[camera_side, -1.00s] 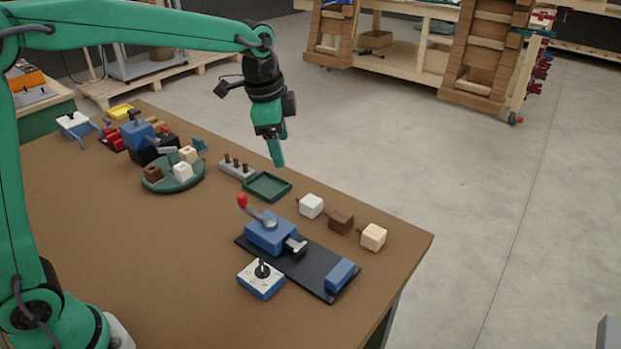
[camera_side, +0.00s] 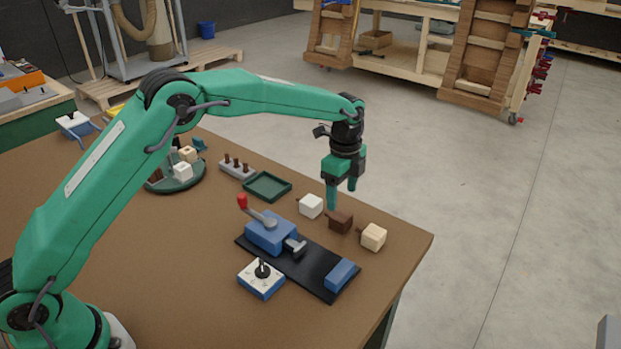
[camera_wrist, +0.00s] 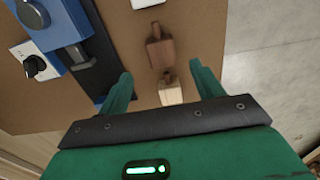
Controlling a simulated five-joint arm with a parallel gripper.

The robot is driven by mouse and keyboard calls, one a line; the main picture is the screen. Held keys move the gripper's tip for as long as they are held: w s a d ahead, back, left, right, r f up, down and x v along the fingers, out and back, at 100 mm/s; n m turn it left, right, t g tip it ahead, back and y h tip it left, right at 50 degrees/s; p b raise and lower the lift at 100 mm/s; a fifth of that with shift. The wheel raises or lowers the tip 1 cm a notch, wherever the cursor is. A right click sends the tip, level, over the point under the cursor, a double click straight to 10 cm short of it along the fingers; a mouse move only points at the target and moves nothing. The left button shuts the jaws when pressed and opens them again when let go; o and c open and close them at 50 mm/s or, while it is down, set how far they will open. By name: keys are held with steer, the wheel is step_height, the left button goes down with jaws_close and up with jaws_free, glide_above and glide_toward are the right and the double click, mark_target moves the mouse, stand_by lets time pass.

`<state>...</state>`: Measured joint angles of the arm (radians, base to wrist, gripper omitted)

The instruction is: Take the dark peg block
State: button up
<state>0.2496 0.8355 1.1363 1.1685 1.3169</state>
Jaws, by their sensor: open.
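The dark brown peg block (camera_side: 341,222) sits on the table near its right edge, between a white block (camera_side: 311,206) and a pale wood block (camera_side: 373,237). My gripper (camera_side: 341,198) is open and empty, with its fingers pointing down just above the dark block. In the wrist view the dark peg block (camera_wrist: 161,52) lies ahead of the fingertips, its peg toward the top. The pale block (camera_wrist: 170,92) shows between the fingers of my gripper (camera_wrist: 160,85), lower in the picture.
A blue clamp (camera_side: 271,232) with a red-knobbed lever stands on a black plate (camera_side: 318,270) left of the blocks. An empty green tray (camera_side: 267,186) lies behind. The table's right edge is close to the blocks.

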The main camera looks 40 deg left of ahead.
mark_target(341, 215)
steer(key=shift+w+f, duration=0.1)
steer(key=shift+f, duration=3.9)
steer(key=c, duration=1.1)
steer(key=shift+o, duration=0.2)
steer(key=shift+r, duration=0.15)
steer(key=shift+r, duration=0.55)
steer(key=r, duration=0.3)
steer(key=shift+s+d+r, duration=0.1)
steer(key=shift+s+d, duration=0.1)
steer(key=shift+d, duration=0.1)
steer(key=s+d+r, duration=0.6)
steer(key=s+d, duration=0.1)
steer(key=s, duration=0.1)
steer(key=shift+d+r, duration=0.2)
steer(key=shift+d, duration=0.15)
